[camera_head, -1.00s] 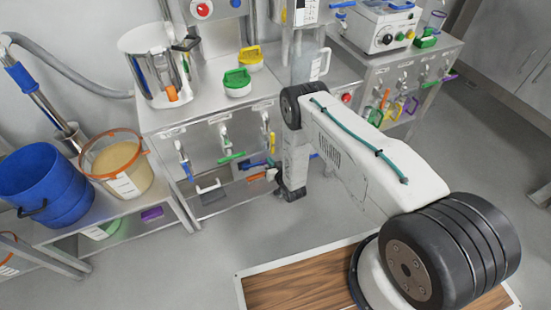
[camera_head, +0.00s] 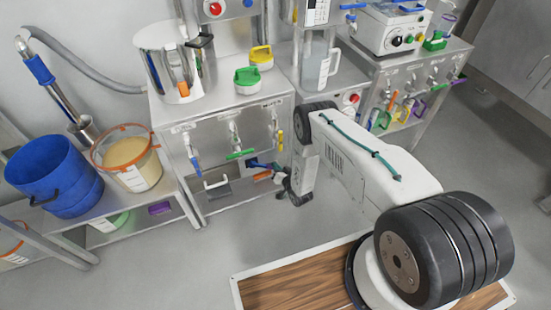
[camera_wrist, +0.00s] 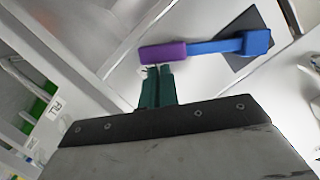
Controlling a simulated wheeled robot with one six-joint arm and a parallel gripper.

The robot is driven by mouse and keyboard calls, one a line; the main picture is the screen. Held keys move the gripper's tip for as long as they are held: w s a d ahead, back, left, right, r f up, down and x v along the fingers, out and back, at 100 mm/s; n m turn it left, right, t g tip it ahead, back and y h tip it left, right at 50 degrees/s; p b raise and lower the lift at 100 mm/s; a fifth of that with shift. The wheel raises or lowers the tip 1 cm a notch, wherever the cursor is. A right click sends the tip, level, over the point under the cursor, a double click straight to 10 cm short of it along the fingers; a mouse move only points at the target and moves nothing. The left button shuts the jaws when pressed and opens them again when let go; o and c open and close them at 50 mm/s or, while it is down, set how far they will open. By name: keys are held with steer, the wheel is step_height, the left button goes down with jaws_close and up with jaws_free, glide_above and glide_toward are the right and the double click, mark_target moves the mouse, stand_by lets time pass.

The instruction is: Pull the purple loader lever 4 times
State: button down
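A lever with a purple grip (camera_wrist: 163,52) and a blue shaft and block (camera_wrist: 256,43) shows in the wrist view, its block against a dark plate. My gripper's green fingers (camera_wrist: 157,78) are close together with only a thin gap. Their tips end at the lower edge of the purple grip; whether they touch it, I cannot tell. Nothing shows between them. In the head view a blue lever part (camera_head: 264,165) shows under the middle steel cabinet beside my wrist. The purple grip and my fingertips are not clearly seen there.
An orange lever (camera_head: 263,176) and a white U-shaped handle (camera_head: 216,184) are close by, low on the cabinet (camera_head: 226,108). Blue, green and yellow valve handles hang on its front. A bench with a blue bucket (camera_head: 52,182) stands left.

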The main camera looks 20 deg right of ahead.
steer(key=shift+s+f, duration=0.15)
steer(key=r, duration=0.1)
steer(key=d+r, duration=0.2)
steer(key=shift+w+d+r, duration=0.2)
steer(key=shift+w+r, duration=0.05)
steer(key=shift+r, duration=0.1)
steer(key=v, duration=1)
steer(key=shift+f, duration=0.1)
stand_by(2.4)
